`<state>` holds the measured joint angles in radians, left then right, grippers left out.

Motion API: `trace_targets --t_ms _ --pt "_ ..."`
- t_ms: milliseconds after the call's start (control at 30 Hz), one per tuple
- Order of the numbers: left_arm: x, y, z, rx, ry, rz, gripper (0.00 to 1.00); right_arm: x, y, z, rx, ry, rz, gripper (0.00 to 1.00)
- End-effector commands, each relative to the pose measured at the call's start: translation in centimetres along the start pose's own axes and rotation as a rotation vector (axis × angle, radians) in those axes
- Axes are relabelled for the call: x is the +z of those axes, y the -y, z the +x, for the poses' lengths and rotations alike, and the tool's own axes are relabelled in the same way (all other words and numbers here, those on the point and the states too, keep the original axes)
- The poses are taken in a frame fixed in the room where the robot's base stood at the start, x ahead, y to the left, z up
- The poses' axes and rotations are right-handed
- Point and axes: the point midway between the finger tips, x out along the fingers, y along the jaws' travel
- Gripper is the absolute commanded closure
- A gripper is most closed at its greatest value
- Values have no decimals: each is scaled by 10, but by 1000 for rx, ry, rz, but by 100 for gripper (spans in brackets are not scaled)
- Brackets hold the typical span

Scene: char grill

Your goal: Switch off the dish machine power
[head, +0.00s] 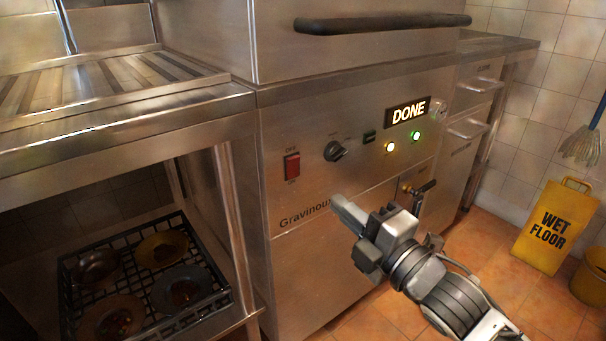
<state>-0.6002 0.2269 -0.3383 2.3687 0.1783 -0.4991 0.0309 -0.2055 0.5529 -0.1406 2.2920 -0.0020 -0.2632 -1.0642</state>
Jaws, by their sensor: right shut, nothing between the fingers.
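The dish machine (300,240) is a stainless steel cabinet in the middle of the head view. Its red rocker power switch (292,167) is on the left of the front panel, with small OFF and ON labels above and below it. A black knob (335,151) is to the right of the switch. A lit display (408,113) reads DONE, with a yellow and a green light below it. My right gripper (340,204) is shut and empty in front of the panel, below and right of the switch and apart from it. My left gripper is not in view.
A black bar handle (385,23) crosses the machine's upper front. A dish rack (78,259) with several dirty plates sits under the counter at left. A yellow wet floor sign (554,227) stands at right. Drawers (465,128) are beyond the machine.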

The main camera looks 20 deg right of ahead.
Motion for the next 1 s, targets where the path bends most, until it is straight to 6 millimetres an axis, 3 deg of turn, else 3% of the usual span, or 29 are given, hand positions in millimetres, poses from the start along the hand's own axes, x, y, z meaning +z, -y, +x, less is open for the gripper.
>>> trace_targets --t_ms 300,500,700,1000 --pt "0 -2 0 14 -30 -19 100 0 0 64 4 0 1 100" --pt "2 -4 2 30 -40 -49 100 0 1 94 2 -1 2 100" --pt "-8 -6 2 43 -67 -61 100 0 1 107 -1 -1 1 100" --pt "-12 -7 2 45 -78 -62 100 0 1 108 -2 -1 1 100"
